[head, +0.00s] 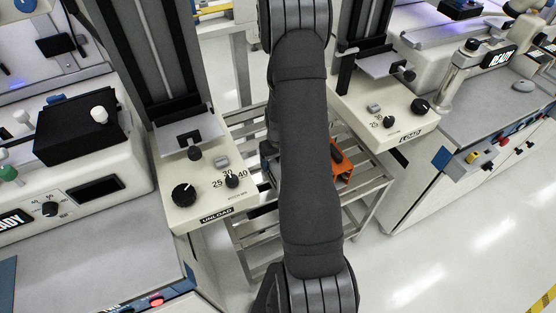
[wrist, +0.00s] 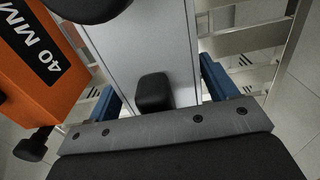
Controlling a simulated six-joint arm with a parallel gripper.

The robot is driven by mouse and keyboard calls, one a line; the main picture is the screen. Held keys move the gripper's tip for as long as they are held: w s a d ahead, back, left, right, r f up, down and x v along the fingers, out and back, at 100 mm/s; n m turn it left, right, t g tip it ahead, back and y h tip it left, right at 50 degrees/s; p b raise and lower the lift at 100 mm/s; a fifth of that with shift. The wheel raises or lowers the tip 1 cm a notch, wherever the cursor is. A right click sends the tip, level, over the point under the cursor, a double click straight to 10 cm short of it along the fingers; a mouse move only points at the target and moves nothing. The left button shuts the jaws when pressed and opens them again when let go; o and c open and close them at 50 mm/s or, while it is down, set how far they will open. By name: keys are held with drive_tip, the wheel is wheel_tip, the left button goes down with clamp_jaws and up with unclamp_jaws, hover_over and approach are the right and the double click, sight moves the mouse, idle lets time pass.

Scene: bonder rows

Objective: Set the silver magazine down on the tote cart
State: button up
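The silver magazine (wrist: 175,55) stands between the two blue fingers of my gripper (wrist: 157,82) in the wrist view. It is a pale, flat-sided long body with a black knob on it near the gripper. The fingers lie against its two sides, so my gripper looks shut on it. The tote cart (head: 366,200) is a slatted metal frame between the benches in the head view; its slats also show in the wrist view (wrist: 243,41). My arm hides the middle of the cart and most of the gripper. I cannot tell whether the magazine touches the slats.
An orange magazine (head: 342,172) marked 40 MM sits on the cart beside the silver one, close on the left in the wrist view (wrist: 38,75). An unload station (head: 207,190) stands left of the cart, another station (head: 385,105) right. Cart slats at the right are bare.

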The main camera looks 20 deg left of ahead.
drive_tip(key=shift+o, duration=0.7)
wheel_tip(320, 180, up, 12)
drive_tip(key=shift+r, duration=0.2)
drive_tip(key=shift+f, duration=0.1)
wheel_tip(320, 180, down, 11)
drive_tip(key=shift+f, duration=0.2)
drive_tip(key=shift+r, duration=0.7)
